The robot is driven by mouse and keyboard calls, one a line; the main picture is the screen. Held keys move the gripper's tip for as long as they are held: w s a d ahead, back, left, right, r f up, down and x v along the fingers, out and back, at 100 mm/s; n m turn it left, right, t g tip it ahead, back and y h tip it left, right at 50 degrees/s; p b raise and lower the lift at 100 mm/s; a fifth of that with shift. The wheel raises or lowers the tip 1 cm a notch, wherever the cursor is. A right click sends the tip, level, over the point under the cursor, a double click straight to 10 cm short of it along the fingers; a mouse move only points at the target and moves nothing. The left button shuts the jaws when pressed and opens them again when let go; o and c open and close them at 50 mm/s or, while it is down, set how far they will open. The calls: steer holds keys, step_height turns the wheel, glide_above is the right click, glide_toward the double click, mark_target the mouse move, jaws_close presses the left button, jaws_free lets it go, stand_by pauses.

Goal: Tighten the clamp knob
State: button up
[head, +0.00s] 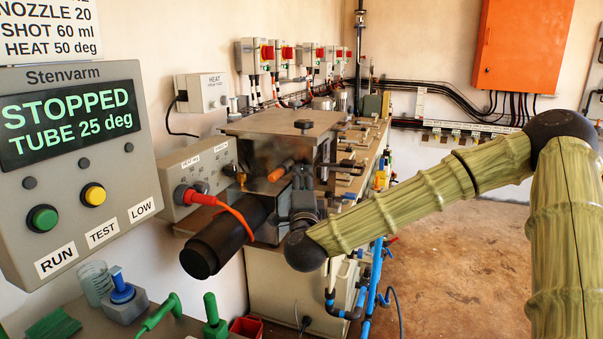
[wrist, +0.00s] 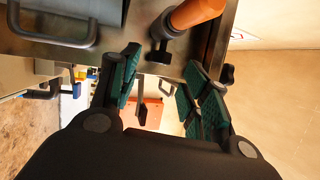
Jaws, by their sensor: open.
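My gripper (wrist: 166,84) is open, its green-padded fingers apart with nothing seen held between them. In the head view my gripper (head: 303,190) is in front of the steel machine box (head: 270,160), partly merged with dark parts there. In the wrist view a small black knob (wrist: 160,54) sits near an orange handle (wrist: 196,12), above the gap between the fingers. Another black knob (wrist: 228,74) shows just beyond the right fingers. I cannot tell which one is the clamp knob.
A control panel (head: 70,150) at left reads STOPPED, TUBE 25 deg. A black cylinder (head: 225,240) with an orange cable sticks out near my gripper. A metal pull handle (wrist: 55,25) is at upper left in the wrist view. Open floor (head: 440,260) lies right.

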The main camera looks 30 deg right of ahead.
steer(key=shift+x, duration=2.1)
steer(key=c, duration=1)
